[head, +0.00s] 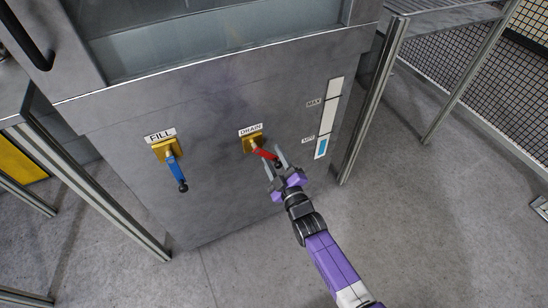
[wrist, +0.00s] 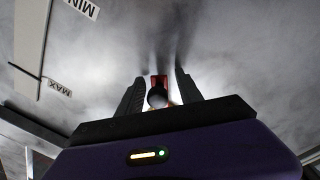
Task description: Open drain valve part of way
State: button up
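The drain valve is a brass body (head: 252,143) under a DRAIN label (head: 250,130) on the grey tank front. Its red handle (head: 264,154) slants down to the right and ends in a dark knob. My gripper (head: 276,159) is at the handle's knob end, with its two fingers spread. In the wrist view, the knob (wrist: 157,97) and the red handle (wrist: 159,80) sit between the open fingers, with gaps visible beside them. I cannot tell exactly how deep the knob lies between the fingers.
The fill valve's blue handle (head: 176,169) hangs down at the left under a FILL label (head: 160,136). A level gauge (head: 329,115) with MAX and MIN labels is to the right, blue near its bottom. A metal post (head: 373,100) stands right of the tank. Floor in front is clear.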

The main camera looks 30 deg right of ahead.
jog(key=s+p, duration=0.1)
jog(key=s, duration=0.6)
jog(key=shift+s+a+f, duration=0.2)
jog(key=shift+s, duration=0.2)
dwell(0.3)
jog(key=shift+s+f, duration=0.1)
jog(key=shift+s, duration=0.25)
jog(key=s+a+r+m+g, duration=0.1)
jog(key=s+r+m, duration=0.3)
jog(key=s, duration=1.1)
jog(key=s+a+r+m+g, duration=0.2)
jog(key=s+r, duration=0.3)
jog(key=s, duration=1.1)
jog(key=s+r+m+p, duration=0.1)
jog(key=s+r+p, duration=0.1)
jog(key=r+p, duration=0.7)
jog(key=s+r+m+y+p, duration=0.1)
jog(key=s+r+p, duration=0.2)
jog(key=r+p, duration=0.5)
notch_tip(320, 180, up, 9)
jog(key=shift+s+a+r+m+g+p, duration=0.1)
jog(key=shift+s+a+m+g+p, duration=0.05)
jog(key=shift+s+m+g+p, duration=0.25)
